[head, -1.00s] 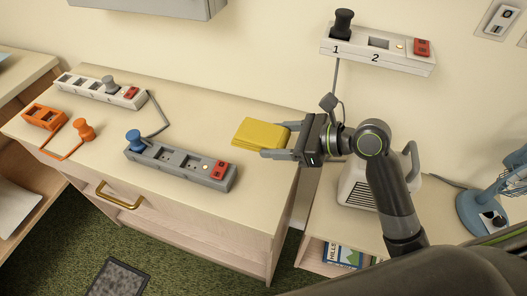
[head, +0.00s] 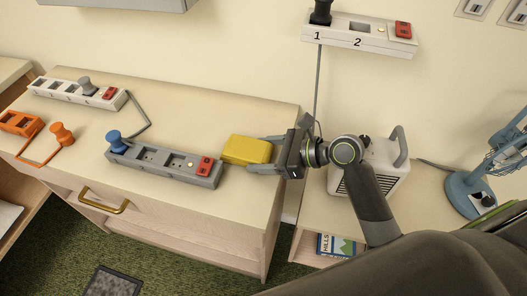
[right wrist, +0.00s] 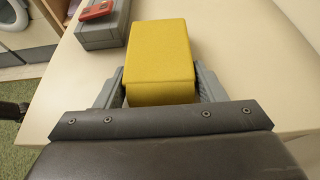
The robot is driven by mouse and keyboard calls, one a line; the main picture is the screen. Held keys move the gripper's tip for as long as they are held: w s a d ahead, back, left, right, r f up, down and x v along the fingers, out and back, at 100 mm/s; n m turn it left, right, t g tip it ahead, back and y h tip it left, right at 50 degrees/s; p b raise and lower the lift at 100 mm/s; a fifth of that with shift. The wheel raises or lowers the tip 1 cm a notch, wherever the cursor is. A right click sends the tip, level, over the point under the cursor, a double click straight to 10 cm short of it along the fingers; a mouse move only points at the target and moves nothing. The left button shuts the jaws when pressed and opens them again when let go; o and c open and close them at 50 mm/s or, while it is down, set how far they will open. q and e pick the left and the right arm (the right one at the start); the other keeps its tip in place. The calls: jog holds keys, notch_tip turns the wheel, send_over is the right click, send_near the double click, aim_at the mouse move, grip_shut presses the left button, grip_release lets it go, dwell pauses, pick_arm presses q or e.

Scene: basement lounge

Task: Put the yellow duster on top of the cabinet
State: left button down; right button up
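The yellow duster (head: 246,150) is a yellow block over the right part of the cabinet (head: 215,110), a pale wooden cabinet with a brass handle. My right gripper (head: 262,156) reaches in from the right with a finger on each side of the duster, shut on it. In the right wrist view the duster (right wrist: 160,55) sticks out beyond the fingertips (right wrist: 160,88), above the pale top. Whether its underside touches the top I cannot tell. My left gripper is out of view.
A grey power strip (head: 165,163) with a blue plug lies just left of the duster. A white strip (head: 75,93) and an orange socket block (head: 20,123) lie farther left. The cabinet top behind the duster is clear. A white heater (head: 375,165) and blue fan (head: 470,190) stand right.

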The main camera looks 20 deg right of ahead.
jog(key=o, duration=0.4)
jog(key=shift+c, duration=0.2)
jog(key=shift+r, duration=0.2)
jog(key=p+v, duration=0.1)
jog(key=v, duration=1.1)
jog(key=shift+s+f, duration=0.1)
